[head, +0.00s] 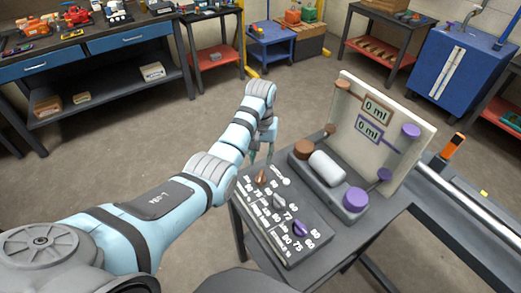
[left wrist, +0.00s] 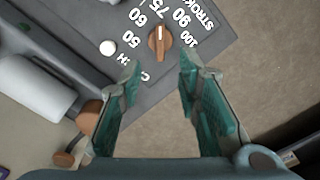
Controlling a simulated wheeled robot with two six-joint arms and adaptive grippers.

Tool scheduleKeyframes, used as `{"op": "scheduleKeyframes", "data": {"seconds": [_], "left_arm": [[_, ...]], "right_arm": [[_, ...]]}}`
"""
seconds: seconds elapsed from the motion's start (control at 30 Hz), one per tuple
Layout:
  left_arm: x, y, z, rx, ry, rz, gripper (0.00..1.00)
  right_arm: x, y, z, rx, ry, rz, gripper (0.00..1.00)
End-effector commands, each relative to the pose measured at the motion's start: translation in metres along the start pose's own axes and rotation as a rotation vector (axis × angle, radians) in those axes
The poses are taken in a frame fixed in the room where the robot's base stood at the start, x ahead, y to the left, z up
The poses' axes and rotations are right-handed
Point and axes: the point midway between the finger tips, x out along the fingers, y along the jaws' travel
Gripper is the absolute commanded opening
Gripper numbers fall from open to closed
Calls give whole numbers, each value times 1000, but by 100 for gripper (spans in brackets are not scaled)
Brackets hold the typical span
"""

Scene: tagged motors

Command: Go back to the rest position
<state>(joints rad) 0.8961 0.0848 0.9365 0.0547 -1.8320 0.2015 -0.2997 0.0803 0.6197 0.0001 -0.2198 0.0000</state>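My left arm reaches from the lower left over the grey dial panel (head: 290,250). My left gripper (head: 262,158) is above the panel's far end, near the brown knob (head: 261,177). In the left wrist view the left gripper (left wrist: 159,72) has its teal fingers spread apart with nothing between them. The brown knob (left wrist: 159,42) sits just beyond the fingertips, apart from them in the picture. A purple knob (head: 300,229) is nearer on the same panel. My right gripper is not in view.
Beside the panel is a pump unit with a white cylinder (head: 328,167) and an upright board (head: 400,115) reading "0 ml" twice. A white button (left wrist: 108,47) is near the brown knob. A workbench (head: 110,45) stands at the back left. Open floor (head: 200,120) lies between.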

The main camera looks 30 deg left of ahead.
Motion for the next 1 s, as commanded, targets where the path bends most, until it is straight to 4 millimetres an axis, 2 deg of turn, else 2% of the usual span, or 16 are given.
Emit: {"op": "scheduleKeyframes", "data": {"seconds": [0.1,0.2,0.67,0.77,0.83,0.9,1.0], "left_arm": [[-23,0,-1,0,2,0,31],[-31,0,0,0,0,0,31],[-31,0,0,1,0,0,31],[-12,-4,9,11,10,-6,31],[19,-11,27,33,36,-17,31],[56,-21,59,68,76,-31,31],[91,-35,109,125,138,-45,31]], "right_arm": [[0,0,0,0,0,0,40],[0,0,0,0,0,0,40],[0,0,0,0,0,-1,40],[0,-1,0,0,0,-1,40],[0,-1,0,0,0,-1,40],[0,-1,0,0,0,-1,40],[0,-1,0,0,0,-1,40]]}}
